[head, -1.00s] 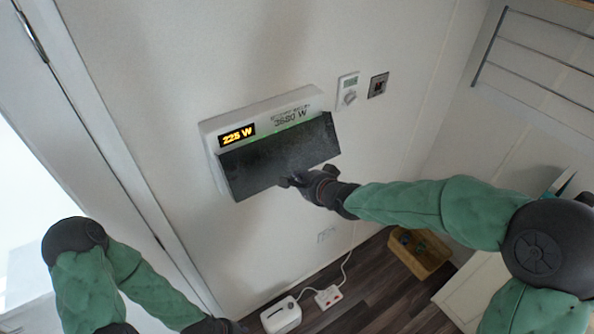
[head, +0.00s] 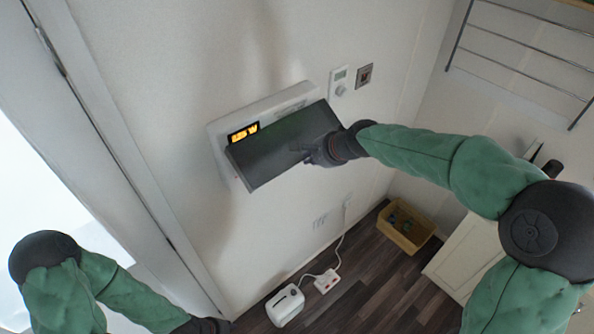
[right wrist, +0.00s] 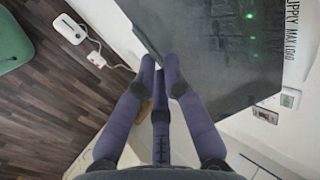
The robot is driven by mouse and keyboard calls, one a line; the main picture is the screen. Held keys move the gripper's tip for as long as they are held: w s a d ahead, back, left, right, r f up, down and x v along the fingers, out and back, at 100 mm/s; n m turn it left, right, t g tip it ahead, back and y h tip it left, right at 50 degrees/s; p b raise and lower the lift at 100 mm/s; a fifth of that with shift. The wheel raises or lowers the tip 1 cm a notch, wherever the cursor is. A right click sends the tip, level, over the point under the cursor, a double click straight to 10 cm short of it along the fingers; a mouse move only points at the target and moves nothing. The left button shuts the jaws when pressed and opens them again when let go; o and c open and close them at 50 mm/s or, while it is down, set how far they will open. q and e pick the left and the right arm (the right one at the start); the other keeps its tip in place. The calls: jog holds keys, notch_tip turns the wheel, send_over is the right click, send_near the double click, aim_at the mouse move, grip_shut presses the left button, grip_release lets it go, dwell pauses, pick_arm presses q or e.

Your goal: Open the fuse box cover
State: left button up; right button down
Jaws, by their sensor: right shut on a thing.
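The fuse box (head: 222,127) is a white box on the wall with a lit orange display (head: 243,133). Its dark, see-through cover (head: 275,155) stands tilted out from the box, its lower edge away from the wall. My right gripper (head: 308,152) is at the lower right edge of the cover and shut on it. In the right wrist view the fingers (right wrist: 162,82) meet the edge of the cover (right wrist: 215,60), and green lights show through it. My left gripper (head: 212,325) is low at the bottom edge, cut off, and its fingers cannot be made out.
A thermostat (head: 338,82) and a switch plate (head: 364,75) are on the wall right of the box. Below are a white appliance (head: 286,305), a power strip (head: 327,281) and a wooden crate (head: 405,228) on the floor. A door frame (head: 120,150) stands left.

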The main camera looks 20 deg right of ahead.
notch_tip(320, 180, up, 7)
jog(key=p, duration=0.5)
jog(key=shift+w, duration=0.4)
jog(key=shift+a+f, duration=0.1)
